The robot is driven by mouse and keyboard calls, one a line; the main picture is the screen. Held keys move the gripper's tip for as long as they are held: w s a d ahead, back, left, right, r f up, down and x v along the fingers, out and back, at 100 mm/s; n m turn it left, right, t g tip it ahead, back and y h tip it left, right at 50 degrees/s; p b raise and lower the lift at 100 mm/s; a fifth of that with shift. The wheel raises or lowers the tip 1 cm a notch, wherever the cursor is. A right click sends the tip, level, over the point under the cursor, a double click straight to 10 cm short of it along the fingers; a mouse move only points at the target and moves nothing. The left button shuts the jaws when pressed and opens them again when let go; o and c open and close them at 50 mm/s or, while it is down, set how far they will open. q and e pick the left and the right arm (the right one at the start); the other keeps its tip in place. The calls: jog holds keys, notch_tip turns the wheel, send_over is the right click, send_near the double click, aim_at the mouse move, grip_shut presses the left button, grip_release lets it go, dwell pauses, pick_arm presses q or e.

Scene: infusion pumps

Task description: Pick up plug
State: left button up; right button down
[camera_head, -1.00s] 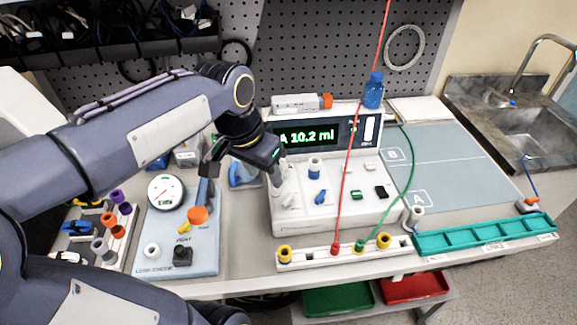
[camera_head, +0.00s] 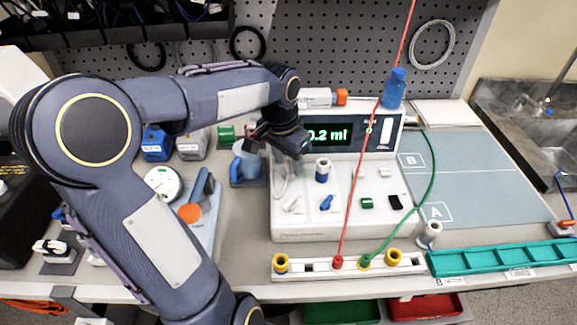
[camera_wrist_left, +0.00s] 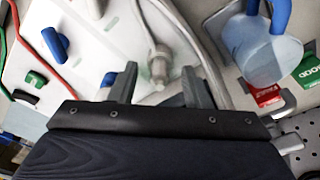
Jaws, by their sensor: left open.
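A pale, translucent plug-like fitting (camera_wrist_left: 160,66) with a tube lies over the white pump unit (camera_wrist_left: 120,30) in the left wrist view. It lies just beyond and between the fingertips of my left gripper (camera_wrist_left: 158,88). The gripper is open, and no contact with the fitting shows. In the head view my left gripper (camera_head: 298,158) is above the left part of the pump unit (camera_head: 310,222), in front of its display (camera_head: 335,133). The fitting is hard to make out there. My right gripper is out of view.
A blue jug (camera_head: 246,165) stands left of the pump; it is close in the left wrist view (camera_wrist_left: 262,45). A red line (camera_head: 356,190) and a green line (camera_head: 425,195) run to a front strip (camera_head: 300,264). The grey mat (camera_head: 470,170) at right is mostly clear.

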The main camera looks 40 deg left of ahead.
pick_arm(q)
grip_shut()
dwell(0.3)
